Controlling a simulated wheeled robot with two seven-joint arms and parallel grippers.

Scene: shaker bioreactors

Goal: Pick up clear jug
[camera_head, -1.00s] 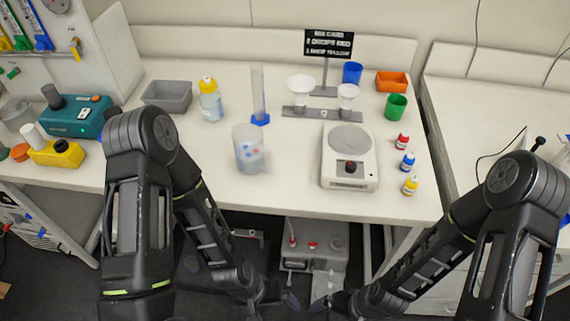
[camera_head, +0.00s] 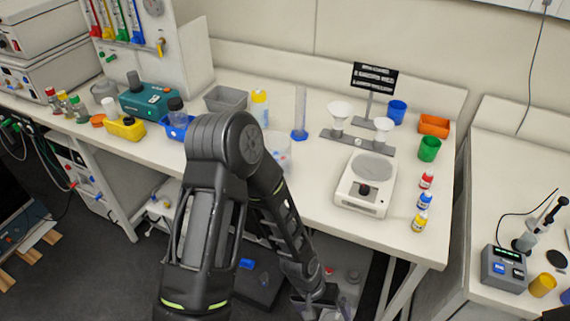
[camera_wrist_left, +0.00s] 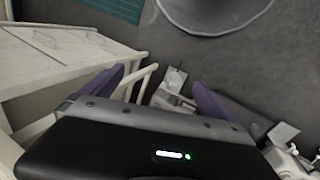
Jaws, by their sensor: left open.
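The clear jug (camera_head: 283,146) stands on the bench in the head view, partly hidden behind my left arm. Small red and blue marks show on or in it. My left gripper (camera_head: 316,299) is low, in front of the bench edge and below the bench top, well apart from the jug. In the left wrist view its two purple-tipped fingers (camera_wrist_left: 157,92) are spread with nothing between them. The jug is not seen in that view. My right gripper is not in view.
A balance (camera_head: 364,190), a funnel stand (camera_head: 350,138) and a tall cylinder (camera_head: 300,112) stand right of the jug. A yellow-capped bottle (camera_head: 260,107) and grey bin (camera_head: 227,99) are behind it. Small dropper bottles (camera_head: 424,201) line the right edge. Bench is clear left of the balance.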

